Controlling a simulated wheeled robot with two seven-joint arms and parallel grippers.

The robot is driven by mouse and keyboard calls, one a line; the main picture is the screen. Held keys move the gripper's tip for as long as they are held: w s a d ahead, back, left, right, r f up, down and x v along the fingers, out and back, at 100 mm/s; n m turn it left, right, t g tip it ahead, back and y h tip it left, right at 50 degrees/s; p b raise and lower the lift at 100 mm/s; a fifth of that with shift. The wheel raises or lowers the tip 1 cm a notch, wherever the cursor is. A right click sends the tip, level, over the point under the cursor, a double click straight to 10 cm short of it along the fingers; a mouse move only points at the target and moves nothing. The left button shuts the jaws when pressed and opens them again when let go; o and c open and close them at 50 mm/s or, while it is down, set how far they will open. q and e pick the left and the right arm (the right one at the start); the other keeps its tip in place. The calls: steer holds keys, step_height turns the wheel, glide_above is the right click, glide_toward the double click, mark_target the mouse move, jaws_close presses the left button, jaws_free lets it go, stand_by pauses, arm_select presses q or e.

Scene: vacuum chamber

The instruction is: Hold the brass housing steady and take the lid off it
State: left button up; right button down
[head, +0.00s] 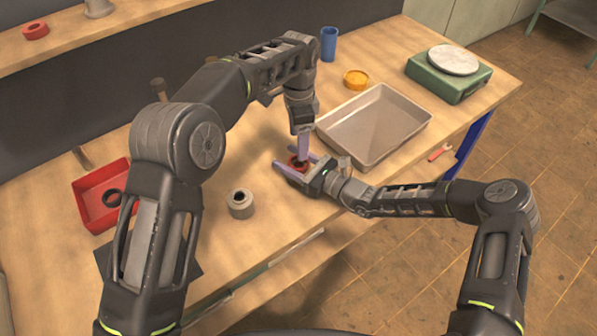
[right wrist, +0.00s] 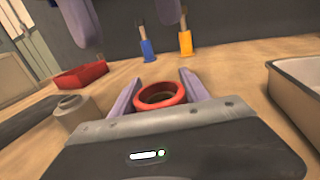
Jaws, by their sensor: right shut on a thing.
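My right gripper (head: 300,168) is shut on a round red-rimmed part (head: 297,162), low over the table. In the right wrist view this red part (right wrist: 160,96) sits between the two purple fingers, with a brownish hollow inside its rim. I cannot tell whether it is the housing or its lid; no plainly brass housing shows. My left gripper (head: 303,146) points down just above and beside the red part. Its two fingers show apart at the top of the right wrist view (right wrist: 125,20), with nothing seen between them.
A grey tray (head: 408,128) lies right of the grippers, with an orange round dish (head: 356,79) and blue cup (head: 329,44) behind. A grey hollow cylinder (head: 240,204) and red bin (head: 86,198) holding a dark ring (head: 112,198) are left. A green scale (head: 449,82) stands far right.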

mark_target(308, 168)
steer(key=shift+c, duration=2.3)
jaws_free()
steer(key=b+v, duration=0.1)
steer(key=v, duration=0.5)
steer(key=shift+s+d+b, duration=0.15)
steer(key=shift+d+b, duration=0.15)
steer(key=shift+s+d, duration=0.4)
steer(key=shift+d, duration=0.05)
